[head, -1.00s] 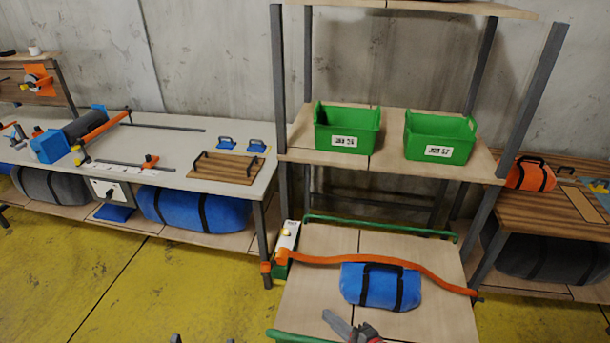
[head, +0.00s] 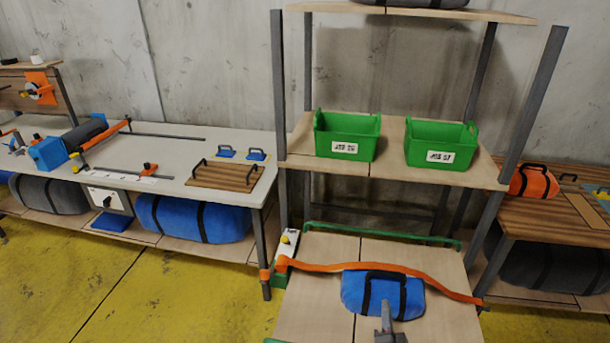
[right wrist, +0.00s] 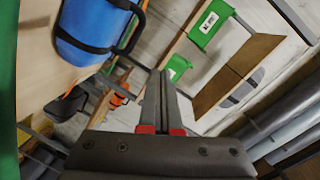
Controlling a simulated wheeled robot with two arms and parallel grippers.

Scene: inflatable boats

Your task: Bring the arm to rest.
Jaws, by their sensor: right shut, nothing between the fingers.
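My right gripper (head: 387,318) is at the bottom of the head view, shut and empty. It appears in front of the blue bag (head: 356,293) and overlaps its lower edge; I cannot tell whether they touch. In the right wrist view the fingers (right wrist: 160,75) are together with nothing between them. The blue bag (right wrist: 92,22) with its black straps shows there at upper left, apart from the fingertips. My left gripper is not in view.
The bag lies on a pale wooden bench (head: 325,300) with green rails (head: 385,233) and an orange strap (head: 330,267) across it. Green bins (head: 346,137) (head: 440,145) stand on the shelf behind. A long worktable (head: 165,165) stands left. Yellow floor (head: 170,290) is clear at lower left.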

